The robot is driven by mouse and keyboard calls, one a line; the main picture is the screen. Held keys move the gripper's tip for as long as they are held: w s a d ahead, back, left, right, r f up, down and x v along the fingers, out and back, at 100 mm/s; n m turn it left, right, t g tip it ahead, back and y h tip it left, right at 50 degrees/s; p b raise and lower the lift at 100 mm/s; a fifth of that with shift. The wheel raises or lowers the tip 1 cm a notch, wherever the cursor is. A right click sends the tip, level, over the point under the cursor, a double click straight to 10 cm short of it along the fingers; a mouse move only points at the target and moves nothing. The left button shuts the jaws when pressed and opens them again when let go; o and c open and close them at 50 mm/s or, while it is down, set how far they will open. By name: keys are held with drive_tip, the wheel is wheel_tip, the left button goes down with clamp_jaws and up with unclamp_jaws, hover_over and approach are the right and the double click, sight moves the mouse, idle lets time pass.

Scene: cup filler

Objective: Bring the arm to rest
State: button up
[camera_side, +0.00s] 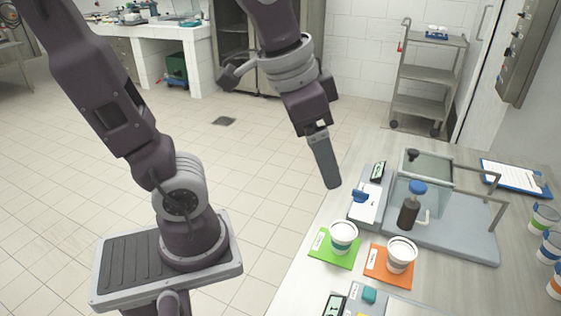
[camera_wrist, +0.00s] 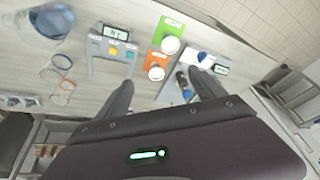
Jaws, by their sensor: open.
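My gripper (camera_side: 330,182) is in the air beyond the bench's left edge, pointing down, empty. In the wrist view its two fingers (camera_wrist: 165,90) stand wide apart with nothing between them. A white cup (camera_side: 343,233) stands on a green mat (camera_side: 322,243), and another white cup (camera_side: 401,252) stands on an orange mat (camera_side: 375,268). Both cups also show in the wrist view, on the green mat (camera_wrist: 170,28) and the orange mat (camera_wrist: 152,56). My gripper is clear of both cups. What the cups hold cannot be told.
The filler station (camera_side: 470,232) with a clear tank, metal rails and a blue-capped bottle (camera_side: 410,207) stands on the bench right of my gripper. Open floor (camera_side: 265,180) surrounds the bench's left side.

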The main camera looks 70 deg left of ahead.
drive_tip(key=s+f+n+t, duration=0.1)
drive_tip(key=s+n, duration=0.1)
drive_tip(key=s, duration=0.4)
drive_tip(key=shift+s+a, duration=0.35)
drive_tip(key=shift+a, duration=0.05)
idle(1.7)
